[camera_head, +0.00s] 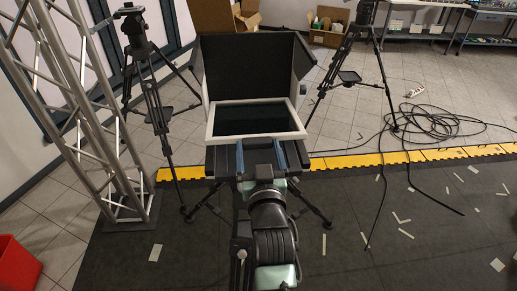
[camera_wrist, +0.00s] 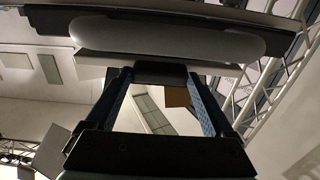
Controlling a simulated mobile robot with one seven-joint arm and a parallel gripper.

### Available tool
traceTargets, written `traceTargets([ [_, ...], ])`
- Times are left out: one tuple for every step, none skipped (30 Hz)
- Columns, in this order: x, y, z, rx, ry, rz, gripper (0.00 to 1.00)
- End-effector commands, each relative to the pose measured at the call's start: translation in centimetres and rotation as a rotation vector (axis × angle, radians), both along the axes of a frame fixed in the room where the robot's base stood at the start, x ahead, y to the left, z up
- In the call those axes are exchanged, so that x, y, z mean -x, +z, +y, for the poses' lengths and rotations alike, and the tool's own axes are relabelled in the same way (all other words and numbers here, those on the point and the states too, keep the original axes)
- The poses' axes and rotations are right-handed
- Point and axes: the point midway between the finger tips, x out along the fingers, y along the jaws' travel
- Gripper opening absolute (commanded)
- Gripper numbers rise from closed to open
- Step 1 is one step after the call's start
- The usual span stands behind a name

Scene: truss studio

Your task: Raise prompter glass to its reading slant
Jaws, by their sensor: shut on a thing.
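The prompter stands on a tripod in the middle of the head view. Its glass (camera_head: 250,119) is a dark pane in a cream frame (camera_head: 211,122), in front of a black hood (camera_head: 248,66). The pane's exact slant is hard to tell. My gripper (camera_head: 261,145) is at the frame's near edge, its blue fingers reaching up from below. In the wrist view, my gripper (camera_wrist: 160,74) is shut on a small black tab (camera_wrist: 160,73) beneath a pale rounded bar (camera_wrist: 170,37). My fingers stay apart, one on each side of the tab. The tab is hidden in the head view.
A metal truss (camera_head: 91,120) stands close on the left, with a tripod (camera_head: 152,90) behind it. Another tripod (camera_head: 365,55) and coiled black cables (camera_head: 432,122) are at the right. A red bin (camera_head: 18,264) sits lower left. Dark mat (camera_head: 400,245) lies mostly open at right.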

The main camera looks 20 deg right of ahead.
Motion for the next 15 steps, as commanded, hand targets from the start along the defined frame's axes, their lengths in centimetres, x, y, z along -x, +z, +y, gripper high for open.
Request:
traceTargets([
  [0.01, -0.02, 0.00, 0.000, 0.000, 0.001, 0.37],
  [0.01, -0.02, 0.01, 0.000, 0.000, 0.001, 0.32],
  [0.01, -0.03, 0.01, 0.000, 0.000, 0.001, 0.24],
  [0.02, -0.03, 0.02, 0.000, 0.000, 0.001, 0.19],
  [0.02, -0.03, 0.02, 0.000, 0.000, 0.001, 0.14],
  [0.02, -0.03, 0.02, 0.000, 0.000, 0.001, 0.06],
  [0.02, -0.03, 0.01, 0.000, 0.000, 0.001, 0.01],
  [0.02, -0.03, 0.01, 0.000, 0.000, 0.001, 0.00],
  [0.02, -0.04, 0.01, 0.000, 0.000, 0.001, 0.00],
  [0.02, -0.04, 0.01, 0.000, 0.000, 0.001, 0.00],
  [0.01, -0.02, 0.00, 0.000, 0.000, 0.001, 0.00],
  [0.01, 0.04, 0.00, 0.000, 0.000, 0.001, 0.00],
  [0.00, 0.13, 0.01, 0.000, 0.000, 0.001, 0.00],
  [-0.02, 0.25, 0.00, 0.000, 0.000, 0.000, 0.00],
  [-0.06, 0.49, 0.00, 0.000, 0.000, 0.000, 0.00],
])
